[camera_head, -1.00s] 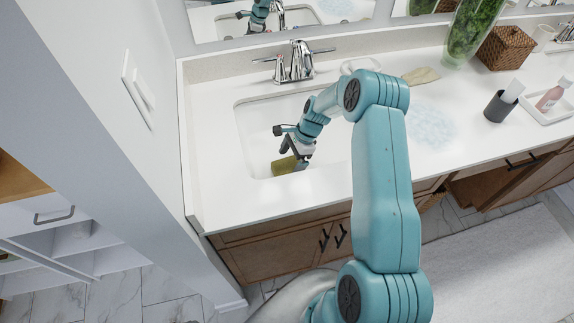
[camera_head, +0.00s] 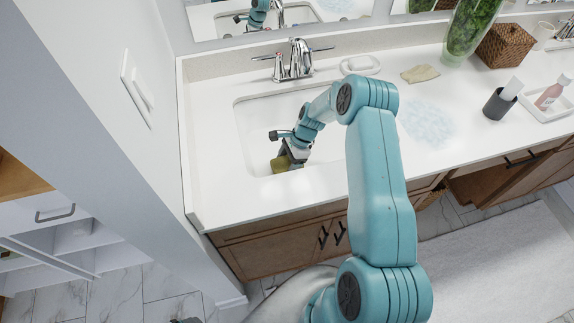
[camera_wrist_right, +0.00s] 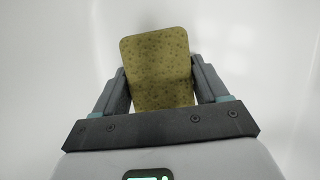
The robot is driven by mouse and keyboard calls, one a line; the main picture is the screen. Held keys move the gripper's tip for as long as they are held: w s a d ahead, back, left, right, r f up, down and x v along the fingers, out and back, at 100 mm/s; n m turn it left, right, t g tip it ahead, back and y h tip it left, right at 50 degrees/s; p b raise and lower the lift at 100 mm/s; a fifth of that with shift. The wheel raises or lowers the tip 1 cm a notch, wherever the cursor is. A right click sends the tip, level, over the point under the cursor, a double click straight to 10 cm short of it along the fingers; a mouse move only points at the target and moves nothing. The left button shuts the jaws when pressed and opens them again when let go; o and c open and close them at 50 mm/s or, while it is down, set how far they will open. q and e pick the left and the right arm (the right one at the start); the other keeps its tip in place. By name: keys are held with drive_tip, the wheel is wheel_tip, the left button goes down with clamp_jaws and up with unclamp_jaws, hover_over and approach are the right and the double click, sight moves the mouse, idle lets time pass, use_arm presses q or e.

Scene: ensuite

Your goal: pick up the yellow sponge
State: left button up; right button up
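The yellow sponge (camera_head: 281,164) is in the sink basin, near its front wall. My right gripper (camera_head: 291,158) reaches down into the basin at the sponge. In the right wrist view the sponge (camera_wrist_right: 158,68), olive-yellow with dark specks, sits between the two fingers of the gripper (camera_wrist_right: 160,85). A finger presses against each side, so the gripper looks shut on it. The sponge's lower end is hidden behind the gripper body. Whether it touches the basin floor I cannot tell.
The white sink (camera_head: 250,128) has a chrome faucet (camera_head: 295,62) behind it. On the counter are a soap dish (camera_head: 360,65), a folded cloth (camera_head: 420,73), a dark cup (camera_head: 497,106), a tray with a pink bottle (camera_head: 548,97), a wicker basket (camera_head: 505,45) and a green-filled vase (camera_head: 470,30).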

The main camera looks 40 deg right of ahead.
sight(287, 162)
drive_tip(key=shift+c, duration=0.9)
drive_tip(key=shift+r, duration=0.45)
wheel_tip(287, 162, up, 19)
drive_tip(key=b, duration=0.2)
drive_tip(key=shift+r, duration=0.2)
